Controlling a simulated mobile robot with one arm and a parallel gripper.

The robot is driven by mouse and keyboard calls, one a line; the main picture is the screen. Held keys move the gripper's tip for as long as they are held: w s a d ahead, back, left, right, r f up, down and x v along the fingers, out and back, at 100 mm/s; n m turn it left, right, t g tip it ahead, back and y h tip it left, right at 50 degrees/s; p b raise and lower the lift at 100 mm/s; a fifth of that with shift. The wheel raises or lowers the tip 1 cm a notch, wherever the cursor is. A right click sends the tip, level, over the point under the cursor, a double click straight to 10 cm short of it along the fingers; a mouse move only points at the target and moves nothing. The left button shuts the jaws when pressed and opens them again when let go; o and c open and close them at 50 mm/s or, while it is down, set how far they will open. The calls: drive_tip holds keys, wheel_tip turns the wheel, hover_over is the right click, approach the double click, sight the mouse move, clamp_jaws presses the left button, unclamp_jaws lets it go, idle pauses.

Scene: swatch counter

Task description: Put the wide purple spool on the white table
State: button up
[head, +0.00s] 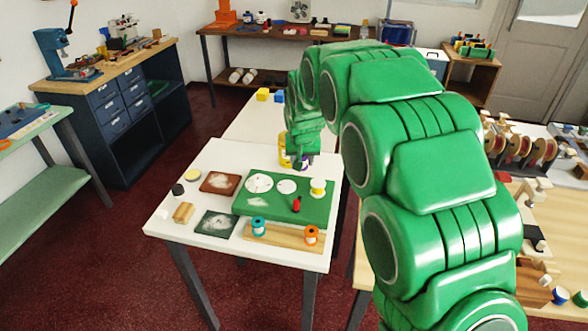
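The white table (190,240) stands in the middle of the view with several things on it. My gripper (301,158) is low over the far right part of this table, and my green arm reaches to it from the right. A small bit of purple (303,165) shows right at the fingertips; it may be the wide purple spool, but most of it is hidden. A yellow item (285,160) is just left of the fingers. I cannot see whether the fingers are shut on the purple thing or whether it touches the table.
A green board (262,207) holds white discs (259,183), a white-and-yellow spool (318,187) and a red item (297,204). Blue (258,226) and orange (311,235) spools stand on a wooden strip (283,238). Dark and brown plates lie at left. Yellow blocks (263,94) sit on a pale table behind.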

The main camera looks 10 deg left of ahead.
approach(296, 173)
drive_tip(key=shift+w+a+f, duration=0.1)
drive_tip(key=shift+w+f, duration=0.35)
drive_tip(key=shift+w, duration=0.15)
drive_tip(key=shift+w+a+f, duration=0.25)
drive_tip(key=shift+w+f, duration=0.35)
drive_tip(key=shift+f, duration=1.65)
drive_tip(key=o, duration=1.1)
drive_tip(key=shift+f, duration=0.15)
